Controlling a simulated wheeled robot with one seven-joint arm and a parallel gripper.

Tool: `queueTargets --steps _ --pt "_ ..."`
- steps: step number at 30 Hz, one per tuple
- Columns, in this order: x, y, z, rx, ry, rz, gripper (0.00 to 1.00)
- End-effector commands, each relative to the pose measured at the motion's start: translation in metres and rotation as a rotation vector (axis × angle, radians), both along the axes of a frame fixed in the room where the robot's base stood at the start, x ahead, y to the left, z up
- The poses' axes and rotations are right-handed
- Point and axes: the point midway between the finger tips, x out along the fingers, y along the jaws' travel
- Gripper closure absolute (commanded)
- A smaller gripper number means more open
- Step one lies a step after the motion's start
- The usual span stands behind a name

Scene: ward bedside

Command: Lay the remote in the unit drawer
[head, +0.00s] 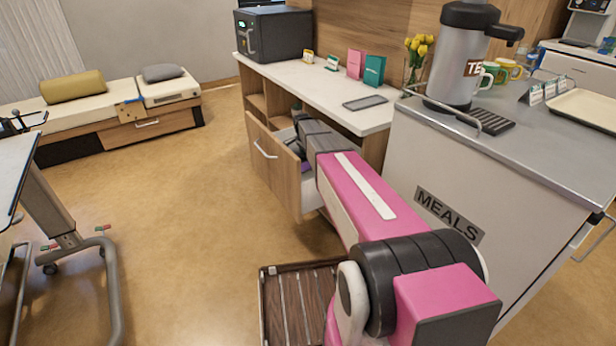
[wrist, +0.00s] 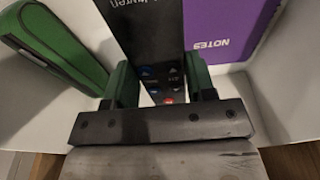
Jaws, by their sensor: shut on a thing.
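The remote (wrist: 150,32) is a long black handset with small blue and red buttons. In the wrist view my gripper (wrist: 161,78) is shut on its near, button end, with one green-padded finger on each side. The unit drawer (head: 272,167) is pulled open, with a wooden front and pale inner walls. In the head view my arm reaches over the drawer and hides the gripper and remote. In the wrist view the remote is over or inside the drawer; whether it touches the drawer floor I cannot tell.
In the drawer, a purple notebook (wrist: 222,28) marked NOTES lies right of the remote, and a long green object (wrist: 52,48) lies left. The meals cart (head: 440,170) stands close to my arm's right. Open floor (head: 170,230) lies left of the drawer.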

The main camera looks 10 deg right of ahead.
Motion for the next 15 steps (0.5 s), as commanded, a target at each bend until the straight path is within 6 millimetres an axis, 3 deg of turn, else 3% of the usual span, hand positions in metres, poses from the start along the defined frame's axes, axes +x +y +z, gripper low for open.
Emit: queueTargets --steps 1,6,15 --pt "-0.015 0.002 -0.006 0.000 0.001 0.001 0.76" --pt "-0.045 0.006 -0.025 0.000 0.001 0.002 0.76" --pt "-0.064 0.010 -0.040 0.000 0.000 0.001 0.76"
